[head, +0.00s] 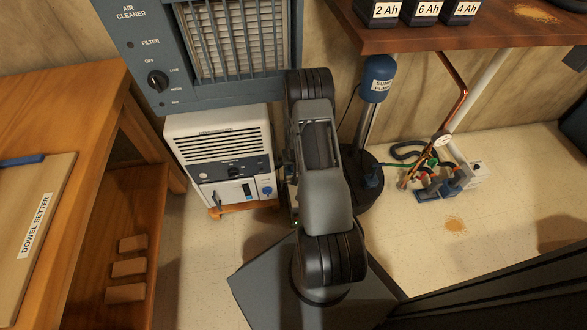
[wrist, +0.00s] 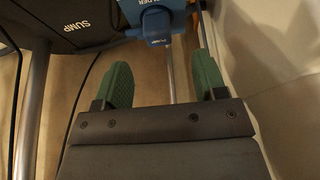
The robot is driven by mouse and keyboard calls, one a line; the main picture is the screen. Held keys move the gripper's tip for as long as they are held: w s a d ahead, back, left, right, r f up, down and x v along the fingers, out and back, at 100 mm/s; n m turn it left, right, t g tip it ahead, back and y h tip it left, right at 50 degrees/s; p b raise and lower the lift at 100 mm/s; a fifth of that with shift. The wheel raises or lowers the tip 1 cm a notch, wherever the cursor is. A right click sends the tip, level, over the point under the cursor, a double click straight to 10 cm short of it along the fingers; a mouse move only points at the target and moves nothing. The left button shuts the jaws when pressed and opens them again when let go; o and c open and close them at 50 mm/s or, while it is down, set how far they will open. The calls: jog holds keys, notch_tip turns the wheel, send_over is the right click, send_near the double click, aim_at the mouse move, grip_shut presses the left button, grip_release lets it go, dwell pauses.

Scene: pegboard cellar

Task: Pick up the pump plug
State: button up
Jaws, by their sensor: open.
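The blue block lies beyond the fingertips, roughly in line with the gap and apart from both fingers. In the head view my gripper is hidden behind my arm. A small blue piece (head: 370,179) shows at the dark sump lid there.
The sump pump (head: 377,80) stands on a pole beside my arm. A white dehumidifier (head: 225,155) stands to the left under the air cleaner (head: 205,50). Pipes and a blue-grey valve piece (head: 440,187) lie to the right. Dark cables run down the left in the wrist view.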

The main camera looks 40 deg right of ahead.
jog(key=shift+b+x, duration=1.5)
jog(key=shift+x, duration=1.2)
jog(key=shift+d, duration=0.1)
jog(key=shift+c, duration=0.3)
jog(key=c, duration=1)
